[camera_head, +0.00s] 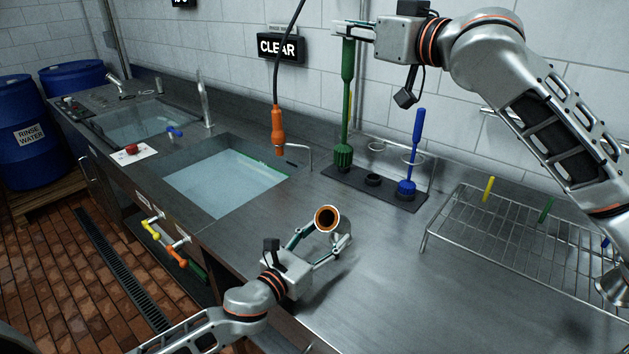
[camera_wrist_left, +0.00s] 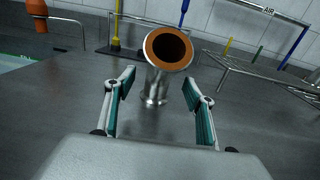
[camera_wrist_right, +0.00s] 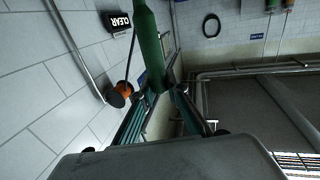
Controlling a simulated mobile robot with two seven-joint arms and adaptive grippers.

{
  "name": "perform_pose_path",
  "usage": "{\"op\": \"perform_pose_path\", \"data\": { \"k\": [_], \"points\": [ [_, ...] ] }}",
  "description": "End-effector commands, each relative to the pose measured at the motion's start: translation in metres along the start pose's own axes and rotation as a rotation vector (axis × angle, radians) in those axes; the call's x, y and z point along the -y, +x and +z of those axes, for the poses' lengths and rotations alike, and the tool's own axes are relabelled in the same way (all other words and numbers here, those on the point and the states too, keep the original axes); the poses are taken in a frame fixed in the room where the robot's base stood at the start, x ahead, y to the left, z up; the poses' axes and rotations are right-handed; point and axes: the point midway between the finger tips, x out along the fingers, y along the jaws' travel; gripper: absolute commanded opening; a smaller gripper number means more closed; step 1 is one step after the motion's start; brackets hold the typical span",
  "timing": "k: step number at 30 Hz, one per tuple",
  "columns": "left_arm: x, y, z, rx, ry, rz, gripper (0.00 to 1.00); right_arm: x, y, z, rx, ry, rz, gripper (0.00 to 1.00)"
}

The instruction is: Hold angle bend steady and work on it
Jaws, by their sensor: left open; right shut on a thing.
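The angle bend (camera_head: 327,218), a metal elbow pipe with an orange-rimmed open end, stands on the steel counter. In the left wrist view the bend (camera_wrist_left: 156,84) shows upright on its lower flange, its mouth tilted toward the camera. My left gripper (camera_head: 331,236) is open, its fingers pointing at the bend from either side, with gaps to it. My right gripper (camera_head: 352,29) is shut on the top of a green brush's handle (camera_head: 347,90). The brush hangs upright, its bristle head at the dark stand's left end (camera_head: 335,174); I cannot tell whether it touches the stand.
A blue brush (camera_head: 414,150) stands in the stand's right end. A wire rack (camera_head: 520,240) with small coloured brushes is at right. Water-filled sinks (camera_head: 225,182) are at left, with an orange spray nozzle (camera_head: 278,128) hanging behind. Counter around the bend is clear.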

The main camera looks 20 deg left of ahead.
Motion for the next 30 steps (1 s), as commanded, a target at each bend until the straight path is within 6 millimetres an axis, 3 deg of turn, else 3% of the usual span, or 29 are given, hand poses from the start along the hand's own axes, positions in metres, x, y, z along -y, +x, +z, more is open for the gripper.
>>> {"op": "perform_pose_path", "data": {
  "k": [3, 10, 23, 24, 30],
  "points": [
    [0.000, 0.022, 0.000, 0.001, -0.003, 0.001, 0.54, 0.000, 0.000, -0.001, -0.001, 0.000, 0.000, 0.00],
    [0.000, 0.051, 0.000, 0.000, -0.003, 0.000, 0.54, 0.000, 0.000, -0.001, -0.001, 0.000, 0.000, 0.00],
    [0.001, 0.060, 0.000, -0.001, -0.003, -0.001, 0.54, 0.000, 0.000, -0.001, -0.001, 0.000, 0.000, 0.00],
    [0.001, 0.060, 0.000, -0.001, -0.003, -0.001, 0.52, 0.000, 0.000, -0.001, -0.001, 0.000, 0.000, 0.00],
    [0.001, 0.060, 0.000, -0.001, -0.003, -0.001, 0.01, 0.000, 0.000, -0.001, -0.001, 0.000, 0.000, 0.00]
  ]
}}
